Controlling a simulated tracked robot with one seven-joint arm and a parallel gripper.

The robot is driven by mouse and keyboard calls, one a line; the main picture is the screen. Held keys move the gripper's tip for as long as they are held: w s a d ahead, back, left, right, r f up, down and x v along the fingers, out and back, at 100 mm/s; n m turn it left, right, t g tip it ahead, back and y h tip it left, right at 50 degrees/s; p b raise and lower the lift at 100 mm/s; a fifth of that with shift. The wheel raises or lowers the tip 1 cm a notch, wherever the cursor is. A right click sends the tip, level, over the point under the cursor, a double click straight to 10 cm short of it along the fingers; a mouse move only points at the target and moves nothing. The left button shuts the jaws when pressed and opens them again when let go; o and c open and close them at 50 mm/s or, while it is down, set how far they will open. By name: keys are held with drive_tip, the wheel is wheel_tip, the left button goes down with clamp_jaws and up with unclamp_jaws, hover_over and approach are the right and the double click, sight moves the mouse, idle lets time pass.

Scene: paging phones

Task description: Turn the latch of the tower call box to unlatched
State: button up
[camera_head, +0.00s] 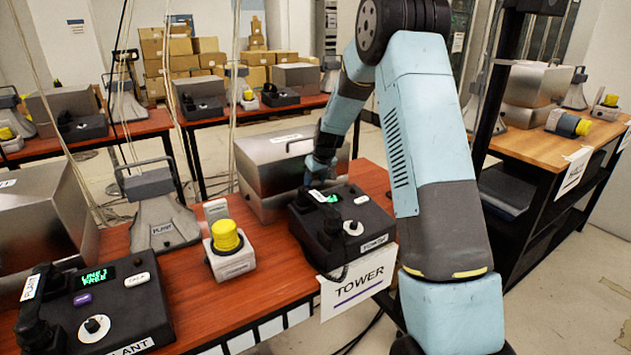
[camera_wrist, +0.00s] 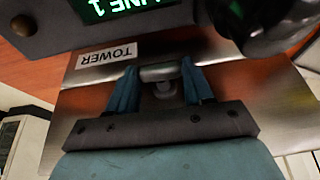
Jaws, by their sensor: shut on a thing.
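The tower call box (camera_head: 265,172) is a brushed metal box behind the black tower phone on the red-brown table. In the wrist view, its metal face (camera_wrist: 85,88) carries an upside-down TOWER label. My gripper (camera_wrist: 158,68) has its two blue fingers on either side of a small metal latch (camera_wrist: 160,74) and is shut on it. The latch's bar spans from finger to finger, with a round part below it. In the head view, my gripper (camera_head: 318,172) reaches the box's front, and the latch is hidden there.
The black tower phone (camera_head: 345,228) stands right in front of the box, close to my gripper. A yellow-topped button box (camera_head: 226,245) and the plant phone (camera_head: 95,310) are to the left. A TOWER sign (camera_head: 358,285) hangs at the table edge. Open floor lies at right.

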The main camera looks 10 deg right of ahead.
drive_tip(key=shift+s+f, duration=0.1)
drive_tip(key=o, duration=1)
drive_tip(key=shift+o, duration=0.2)
drive_tip(key=shift+r, duration=0.2)
drive_tip(key=v, duration=1.3)
drive_tip(key=shift+r, duration=0.2)
drive_tip(key=shift+s+r, duration=0.1)
drive_tip(key=s+a+r+m+h, duration=0.1)
drive_tip(key=s+r, duration=0.6)
drive_tip(key=s, duration=0.4)
drive_tip(key=s+r+m, duration=0.1)
drive_tip(key=s+r, duration=0.5)
drive_tip(key=s, duration=0.4)
drive_tip(key=s+m+t, duration=0.1)
drive_tip(key=s, duration=2.1)
drive_tip(key=shift+s+d+f+m+h, duration=0.15)
drive_tip(key=shift+s+d+m+h, duration=0.15)
